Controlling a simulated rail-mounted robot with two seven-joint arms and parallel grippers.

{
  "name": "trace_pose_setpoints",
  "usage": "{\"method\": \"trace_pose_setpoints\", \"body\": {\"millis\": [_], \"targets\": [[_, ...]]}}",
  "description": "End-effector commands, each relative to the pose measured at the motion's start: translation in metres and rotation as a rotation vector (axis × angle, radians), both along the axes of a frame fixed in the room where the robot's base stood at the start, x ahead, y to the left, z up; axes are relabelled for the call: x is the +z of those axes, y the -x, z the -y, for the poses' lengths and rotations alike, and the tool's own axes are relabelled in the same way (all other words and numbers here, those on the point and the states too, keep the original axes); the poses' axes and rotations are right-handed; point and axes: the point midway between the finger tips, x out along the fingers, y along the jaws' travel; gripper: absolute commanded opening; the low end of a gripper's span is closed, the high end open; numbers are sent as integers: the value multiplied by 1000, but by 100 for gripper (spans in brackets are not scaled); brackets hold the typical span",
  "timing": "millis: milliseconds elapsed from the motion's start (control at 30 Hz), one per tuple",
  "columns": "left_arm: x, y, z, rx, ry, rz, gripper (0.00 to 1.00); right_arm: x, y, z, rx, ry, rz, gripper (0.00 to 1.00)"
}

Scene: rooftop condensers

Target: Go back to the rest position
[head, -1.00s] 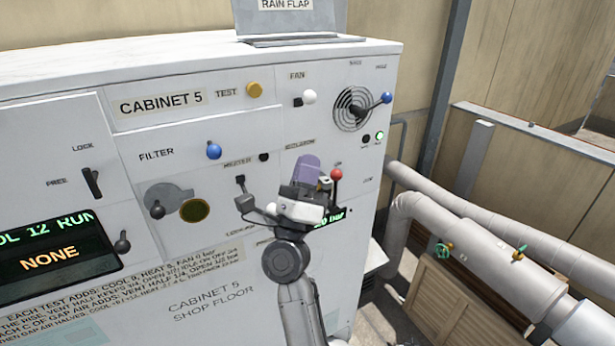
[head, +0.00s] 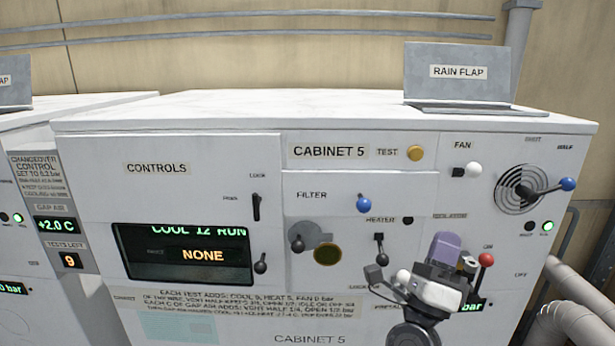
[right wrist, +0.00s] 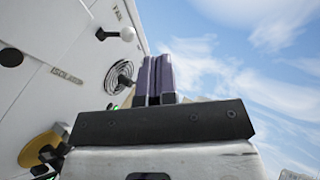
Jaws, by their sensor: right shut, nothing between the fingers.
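My right gripper (head: 446,247) shows in the head view in front of the lower right of Cabinet 5 (head: 330,112), with its purple fingers pointing up. In the right wrist view its two purple fingers (right wrist: 157,80) stand side by side, shut with nothing between them, and sky shows behind them. The gripper hides part of the panel near the isolator label. The red-knobbed isolator lever (head: 486,260) is just right of the gripper; I cannot tell if they touch. My left gripper is not in view.
The cabinet front carries a blue filter knob (head: 363,203), a yellow test button (head: 415,153), a white fan knob (head: 474,170) and a blue vent lever (head: 567,184). The display (head: 185,253) reads NONE. Pale pipes (head: 570,315) run at the lower right. Another cabinet stands at left.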

Motion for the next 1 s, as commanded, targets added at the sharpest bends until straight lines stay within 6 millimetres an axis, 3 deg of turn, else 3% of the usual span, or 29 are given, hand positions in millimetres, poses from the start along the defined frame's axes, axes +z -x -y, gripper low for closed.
{"method": "trace_pose_setpoints", "body": {"millis": [100, 233, 400, 567, 667, 767, 900, 1000], "targets": [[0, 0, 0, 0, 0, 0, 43, -4, -22, -29, 39, 203, -168, 0], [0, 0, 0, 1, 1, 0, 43, -10, -33, -60, 60, 479, -349, 0], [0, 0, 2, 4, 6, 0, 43, -23, -28, -94, 68, 839, -557, 0], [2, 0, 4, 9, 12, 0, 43, -46, -11, -103, 44, 1144, -754, 0], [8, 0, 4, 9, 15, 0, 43, -78, 6, -99, 42, 1311, -913, 0], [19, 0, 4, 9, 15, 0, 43, -126, 35, -86, 63, 1465, -1119, 0], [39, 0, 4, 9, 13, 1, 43, -193, 90, -65, 121, 1604, -1389, 0], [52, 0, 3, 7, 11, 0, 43, -228, 129, -53, 145, 1666, -1512, 0]]}}
